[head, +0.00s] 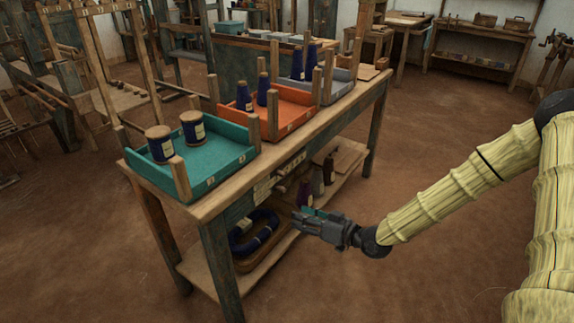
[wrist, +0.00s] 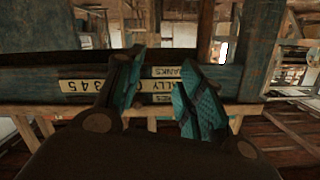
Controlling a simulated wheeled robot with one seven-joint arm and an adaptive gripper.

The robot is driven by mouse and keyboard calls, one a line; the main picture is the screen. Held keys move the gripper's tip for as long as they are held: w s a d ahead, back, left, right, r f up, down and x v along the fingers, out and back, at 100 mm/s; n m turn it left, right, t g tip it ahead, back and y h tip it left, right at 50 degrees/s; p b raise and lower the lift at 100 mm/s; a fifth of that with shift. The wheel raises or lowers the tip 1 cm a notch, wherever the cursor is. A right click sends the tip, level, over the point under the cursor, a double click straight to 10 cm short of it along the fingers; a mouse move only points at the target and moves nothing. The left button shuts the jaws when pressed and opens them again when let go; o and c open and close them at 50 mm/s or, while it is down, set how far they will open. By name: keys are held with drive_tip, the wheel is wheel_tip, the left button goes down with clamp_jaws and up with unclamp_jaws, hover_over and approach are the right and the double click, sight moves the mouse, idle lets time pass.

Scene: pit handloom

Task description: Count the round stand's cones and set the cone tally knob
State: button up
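My gripper (head: 304,222) is in front of the bench's front rail, its fingers apart with nothing between them; its teal finger pads also show in the wrist view (wrist: 163,68). I cannot make out the knob. Dark blue cones stand upright in the orange tray (head: 284,130), two of them (head: 244,97), and in the grey tray (head: 340,88), two more (head: 297,62). I cannot pick out a round stand.
A teal tray (head: 213,182) holds two blue-wound spools (head: 159,144) at the bench's near end. The lower shelf holds an oval basket (head: 262,258) with blue hanks, and maroon and grey cones (head: 318,181). Wooden posts rise at the tray corners. The floor (head: 440,140) to the right is clear.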

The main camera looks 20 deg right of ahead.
drive_tip(key=n+t+y+p, duration=0.1)
drive_tip(key=t+p, duration=0.1)
approach(281, 173)
drive_tip(key=x, duration=0.8)
drive_tip(key=shift+w+f+b, duration=0.3)
drive_tip(key=shift+w+f, duration=0.05)
drive_tip(key=shift+w, duration=0.05)
drive_tip(key=shift+d, duration=0.1)
clamp_jaws()
